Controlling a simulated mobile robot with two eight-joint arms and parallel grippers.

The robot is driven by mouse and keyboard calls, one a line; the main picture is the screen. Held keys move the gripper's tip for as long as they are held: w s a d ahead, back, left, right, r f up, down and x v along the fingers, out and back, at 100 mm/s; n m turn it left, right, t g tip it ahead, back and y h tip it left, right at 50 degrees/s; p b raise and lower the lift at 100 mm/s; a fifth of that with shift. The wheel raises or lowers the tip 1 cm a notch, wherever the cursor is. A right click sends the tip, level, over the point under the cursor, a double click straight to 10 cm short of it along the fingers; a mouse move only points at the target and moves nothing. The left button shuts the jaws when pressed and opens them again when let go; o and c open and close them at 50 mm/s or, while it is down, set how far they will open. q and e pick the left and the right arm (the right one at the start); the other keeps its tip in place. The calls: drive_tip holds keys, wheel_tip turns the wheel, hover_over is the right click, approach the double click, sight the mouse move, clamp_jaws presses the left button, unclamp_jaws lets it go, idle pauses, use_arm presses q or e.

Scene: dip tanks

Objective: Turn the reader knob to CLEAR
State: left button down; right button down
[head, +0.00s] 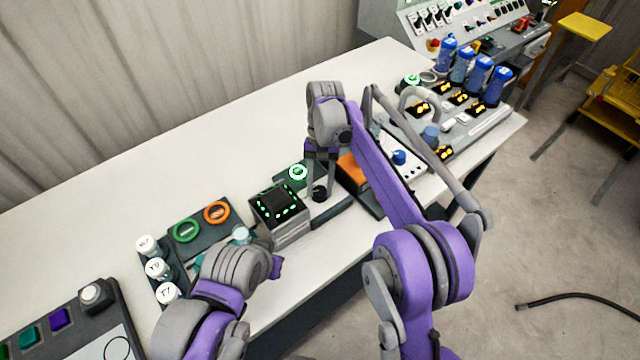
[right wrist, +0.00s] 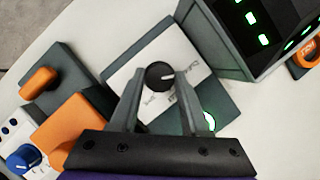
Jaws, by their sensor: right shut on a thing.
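The reader knob (head: 320,194) is a small black dial on a panel beside the dark reader box (head: 281,212) with green lit marks. In the right wrist view the knob (right wrist: 159,76) sits on a white plate (right wrist: 150,52) with small labels too blurred to read. Its white pointer line points right. My right gripper (head: 318,190) reaches down over the panel, its two fingers closed around the knob. My left gripper (head: 272,266) hangs at the front left of the reader box; its fingers are hidden, so its opening does not show.
A green-lit ring (head: 298,172) is beside the knob. An orange block (head: 353,171) and a panel with a blue knob (head: 399,157) stand right of it. White-capped vials (head: 157,268) stand left. The back of the table (head: 250,120) is clear.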

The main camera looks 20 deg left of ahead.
drive_tip(key=shift+c, duration=1.9)
unclamp_jaws()
drive_tip(key=shift+r, duration=0.15)
use_arm(q)
drive_tip(key=r+p, duration=0.1)
drive_tip(key=w+r+p, duration=0.1)
drive_tip(key=r, duration=0.1)
drive_tip(key=shift+w+r, duration=0.15)
drive_tip(key=shift+w, duration=0.05)
use_arm(e)
drive_tip(key=v, duration=1)
drive_tip(key=shift+w+r, duration=0.2)
drive_tip(key=shift+w, duration=0.05)
use_arm(q)
drive_tip(key=shift+s, duration=0.1)
use_arm(e)
drive_tip(key=shift+s, duration=0.1)
